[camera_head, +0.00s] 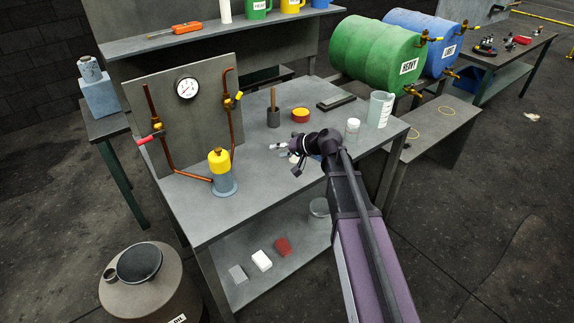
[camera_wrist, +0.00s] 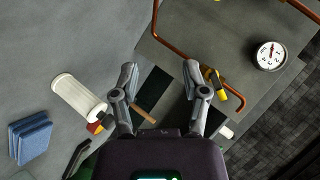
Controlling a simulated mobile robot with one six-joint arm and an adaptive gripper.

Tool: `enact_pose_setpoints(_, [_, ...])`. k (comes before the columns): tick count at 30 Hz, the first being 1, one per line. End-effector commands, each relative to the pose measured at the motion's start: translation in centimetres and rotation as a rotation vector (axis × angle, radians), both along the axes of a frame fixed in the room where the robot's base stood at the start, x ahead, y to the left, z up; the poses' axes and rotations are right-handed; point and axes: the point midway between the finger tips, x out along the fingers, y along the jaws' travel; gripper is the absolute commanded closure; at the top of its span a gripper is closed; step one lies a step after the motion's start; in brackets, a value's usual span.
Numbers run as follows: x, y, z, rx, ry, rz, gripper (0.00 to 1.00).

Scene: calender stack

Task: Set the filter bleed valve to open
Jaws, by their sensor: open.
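An upright grey panel (camera_head: 200,125) on the bench carries copper pipes and a round gauge (camera_head: 187,88). A valve with a red handle (camera_head: 145,139) is on its left pipe, and a valve with a yellow handle (camera_head: 238,97) is on its right pipe. I cannot tell from labels which is the bleed valve. The filter (camera_head: 222,177), a grey bowl with a yellow top, stands before the panel. My gripper (camera_head: 285,157) is open and empty over the bench, right of the filter. In the wrist view, a yellow-handled valve (camera_wrist: 217,85) shows just right of my gripper (camera_wrist: 161,76).
An oil drum (camera_head: 150,290) stands at the front left. The front left bench top is clear.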

Motion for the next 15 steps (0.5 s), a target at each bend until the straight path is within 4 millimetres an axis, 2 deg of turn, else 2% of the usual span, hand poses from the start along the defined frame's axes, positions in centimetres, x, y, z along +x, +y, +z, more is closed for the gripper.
enact_pose_setpoints(6, [-1.7, -1.3, -1.9, -0.05, 0.131, -0.026, 0.42])
enact_pose_setpoints(15, [-2.8, -2.2, -3.0, -0.088, 0.222, -0.054, 0.42])
